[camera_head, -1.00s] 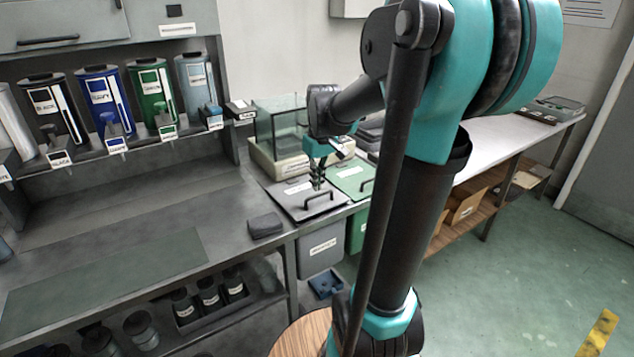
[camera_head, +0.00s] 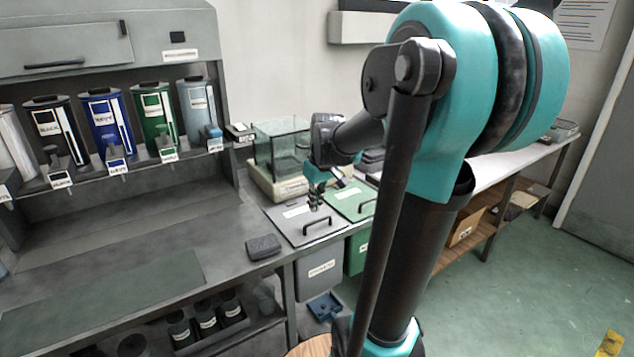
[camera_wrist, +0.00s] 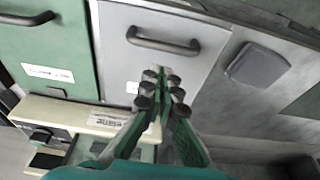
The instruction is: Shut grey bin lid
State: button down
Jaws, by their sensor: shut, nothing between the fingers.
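The grey bin (camera_head: 320,273) hangs under the counter's front edge with a label on its face. Its grey lid (camera_head: 285,222) lies flat over it, level with the counter, with a dark bar handle (camera_head: 318,225) near the front edge. The lid also shows in the wrist view (camera_wrist: 118,60), with its handle (camera_wrist: 163,40) ahead of my fingers. My gripper (camera_head: 315,205) is shut and empty, just above the lid behind the handle. In the wrist view my gripper (camera_wrist: 163,88) has its fingertips together over the lid. Whether they touch it I cannot tell.
A green lid (camera_head: 350,203) with its own handle lies right of the grey one, above a green bin (camera_head: 356,254). A glass-sided box (camera_head: 280,150) stands behind. A dark grey block (camera_head: 264,246) lies on the counter to the left. Bare counter extends left.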

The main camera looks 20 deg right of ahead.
jog(key=w+a+v, duration=0.1)
jog(key=v, duration=1)
jog(key=s+f+m+t, duration=0.1)
jog(key=s+f, duration=0.6)
jog(key=f, duration=0.4)
jog(key=s+f+m, duration=0.2)
jog(key=s+f, duration=0.6)
jog(key=f, duration=0.4)
jog(key=shift+s+a+f+m+t+h, duration=0.25)
jog(key=shift+s+a+m+t+h, duration=0.05)
jog(key=shift+a+t+h, duration=0.1)
